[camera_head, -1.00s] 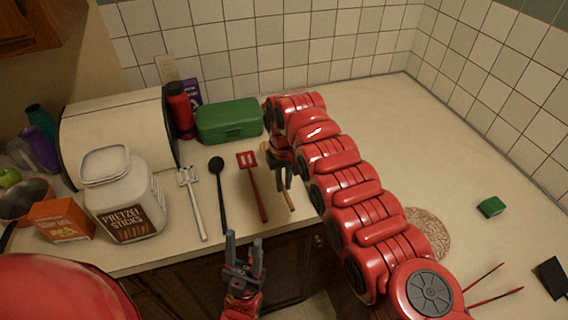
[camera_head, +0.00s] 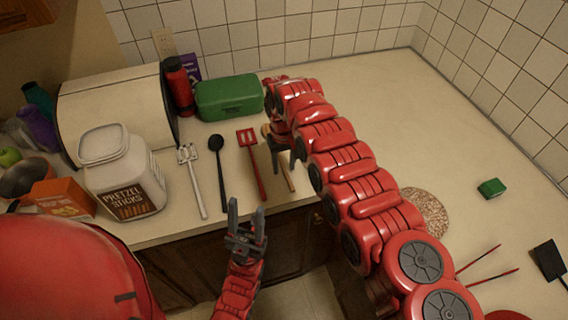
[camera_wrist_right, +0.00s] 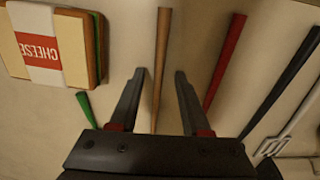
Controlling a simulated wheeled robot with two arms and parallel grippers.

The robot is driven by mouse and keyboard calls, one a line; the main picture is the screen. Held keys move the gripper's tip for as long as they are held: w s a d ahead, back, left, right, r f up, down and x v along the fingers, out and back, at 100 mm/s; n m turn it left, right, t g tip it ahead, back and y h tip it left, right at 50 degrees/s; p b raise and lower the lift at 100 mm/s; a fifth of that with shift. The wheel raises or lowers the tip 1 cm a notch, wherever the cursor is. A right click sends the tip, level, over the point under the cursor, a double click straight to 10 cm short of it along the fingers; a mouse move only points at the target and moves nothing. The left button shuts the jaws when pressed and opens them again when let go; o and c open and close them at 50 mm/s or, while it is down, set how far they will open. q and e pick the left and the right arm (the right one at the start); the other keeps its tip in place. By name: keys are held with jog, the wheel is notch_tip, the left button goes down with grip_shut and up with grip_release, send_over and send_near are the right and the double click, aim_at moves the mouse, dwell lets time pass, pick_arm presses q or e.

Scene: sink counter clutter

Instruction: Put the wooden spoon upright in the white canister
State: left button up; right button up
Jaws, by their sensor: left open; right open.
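The wooden spoon (camera_head: 289,181) lies on the counter to the right of the red slotted turner (camera_head: 252,163). Much of it is hidden by my right gripper (camera_head: 284,160). In the right wrist view, its handle (camera_wrist_right: 163,40) runs between the open fingers of my right gripper (camera_wrist_right: 160,78); I cannot tell whether they touch it. The white canister (camera_head: 107,178), labelled PRETZEL STICKS, stands upright at the left; whether its top is open is unclear. My left gripper (camera_head: 246,213) is open and empty in front of the counter's edge.
A black spoon (camera_head: 219,175) and a pale slotted utensil (camera_head: 194,183) lie between canister and turner. A green box (camera_head: 229,97), red bottle (camera_head: 179,98) and bread box (camera_head: 115,112) stand behind. A cheese package (camera_wrist_right: 45,45) and green handle (camera_wrist_right: 86,108) lie near my right gripper.

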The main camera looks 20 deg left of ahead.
jog(key=shift+w, duration=0.1)
jog(key=shift+r, duration=0.35)
notch_tip(320, 180, up, 11)
jog(key=b, duration=0.3)
jog(key=shift+r, duration=0.2)
